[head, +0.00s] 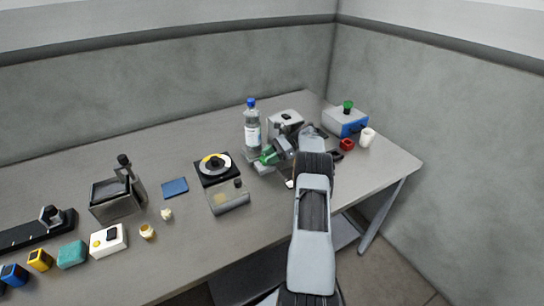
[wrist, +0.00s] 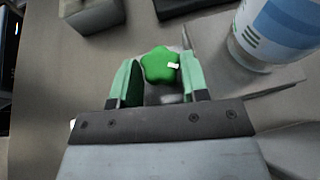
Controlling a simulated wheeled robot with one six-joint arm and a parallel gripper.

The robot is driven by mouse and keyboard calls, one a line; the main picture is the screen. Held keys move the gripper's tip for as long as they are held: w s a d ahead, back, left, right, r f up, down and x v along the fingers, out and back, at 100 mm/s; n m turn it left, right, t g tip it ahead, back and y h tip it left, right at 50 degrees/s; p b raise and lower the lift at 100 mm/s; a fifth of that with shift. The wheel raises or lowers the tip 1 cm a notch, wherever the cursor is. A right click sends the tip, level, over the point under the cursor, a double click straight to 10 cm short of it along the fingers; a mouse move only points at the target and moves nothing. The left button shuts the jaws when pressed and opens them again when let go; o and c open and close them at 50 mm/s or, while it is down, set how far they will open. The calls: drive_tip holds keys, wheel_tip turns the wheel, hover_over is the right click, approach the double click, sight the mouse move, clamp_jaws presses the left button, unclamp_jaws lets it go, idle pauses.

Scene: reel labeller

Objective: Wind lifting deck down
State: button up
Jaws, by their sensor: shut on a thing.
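A green lobed knob (wrist: 160,66) with a small white mark sits between my gripper's green fingers in the wrist view. My gripper (wrist: 161,80) is shut on this knob. In the head view my gripper (head: 272,155) reaches the knob beside a grey plate (head: 257,166), which seems to be the lifting deck. The plate (wrist: 265,91) also shows at the right in the wrist view. A clear bottle (head: 252,128) with a blue cap stands upright at the plate. Its lower part (wrist: 272,35) shows at the wrist view's upper right. The deck's mechanism is mostly hidden, so its height is unclear.
A grey box (head: 286,122) stands behind my gripper. A blue-fronted box (head: 346,122) with a green knob, a red ring (head: 347,145) and a white cup (head: 367,137) are to the right. A black turntable (head: 214,168) and clear box (head: 229,198) are left.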

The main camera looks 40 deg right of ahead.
drive_tip(key=shift+a, duration=0.15)
drive_tip(key=o, duration=0.8)
drive_tip(key=shift+a, duration=0.1)
drive_tip(key=shift+o, duration=0.5)
drive_tip(key=shift+r, duration=0.1)
